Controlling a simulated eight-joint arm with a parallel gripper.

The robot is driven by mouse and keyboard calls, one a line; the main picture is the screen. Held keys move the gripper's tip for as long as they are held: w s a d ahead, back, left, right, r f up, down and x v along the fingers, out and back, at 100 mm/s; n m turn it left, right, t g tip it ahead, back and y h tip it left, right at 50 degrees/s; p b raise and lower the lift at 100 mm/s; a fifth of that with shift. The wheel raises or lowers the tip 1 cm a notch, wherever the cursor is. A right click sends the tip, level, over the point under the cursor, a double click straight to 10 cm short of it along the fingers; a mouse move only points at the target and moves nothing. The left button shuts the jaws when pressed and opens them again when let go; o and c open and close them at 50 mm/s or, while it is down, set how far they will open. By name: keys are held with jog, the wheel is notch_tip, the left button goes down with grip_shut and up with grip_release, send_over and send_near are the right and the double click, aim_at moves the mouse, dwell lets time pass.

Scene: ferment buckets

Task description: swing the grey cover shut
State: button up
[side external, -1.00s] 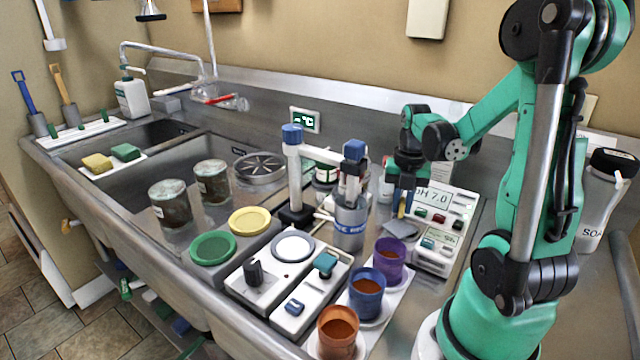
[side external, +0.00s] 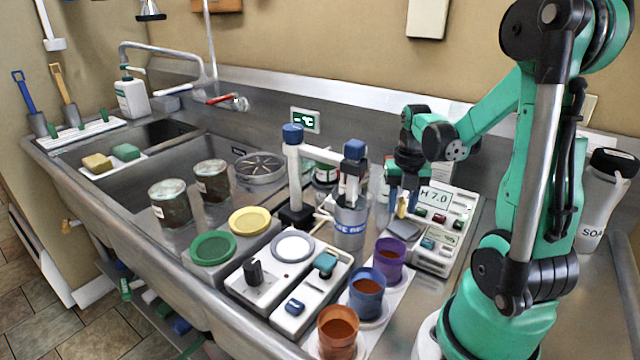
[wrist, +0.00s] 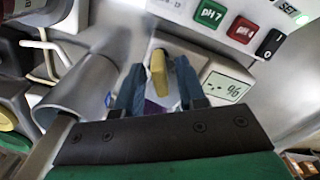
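The grey cover (side external: 404,230) is a small flat plate at the near left of the white pH meter (side external: 440,225). In the wrist view the cover (wrist: 190,52) shows pale grey behind the fingers; its exact tilt is hard to judge. A yellow tab (wrist: 158,72) stands up in front of it, and I cannot tell whether it is fixed to the cover. My gripper (wrist: 158,88) points down with its blue fingers on either side of the tab. Narrow gaps show between fingers and tab, so it looks open. The gripper (side external: 402,205) hides part of the meter from the side.
Purple (side external: 389,262), blue (side external: 367,295) and orange (side external: 338,335) cups stand in front. A soap bottle (side external: 603,205) is at the right.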

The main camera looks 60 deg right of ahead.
aim_at(401, 231)
jog(key=shift+o, duration=0.2)
jog(key=shift+r, duration=2.8)
jog(key=shift+c, duration=0.8)
jog(key=shift+s+a+r+m, duration=0.1)
jog(key=shift+s+a+m, duration=0.1)
jog(key=shift+m, duration=0.2)
jog(key=c, duration=0.4)
jog(key=s+m+y, duration=0.1)
jog(key=m, duration=0.1)
jog(key=a+r+m+y, duration=0.1)
jog(key=m, duration=0.1)
jog(key=s+a+m+y, duration=0.1)
jog(key=m, duration=0.1)
jog(key=shift+s+a+r+m+t, duration=0.2)
jog(key=shift+s+r+m+t, duration=0.1)
jog(key=shift+r+t, duration=0.1)
grip_shut()
jog(key=shift+m+y, duration=0.3)
jog(key=shift+m, duration=0.5)
jog(key=shift+a+x, duration=0.25)
jog(key=shift+x, duration=2.15)
jog(key=shift+a+x, duration=0.2)
jog(key=shift+x, duration=2.25)
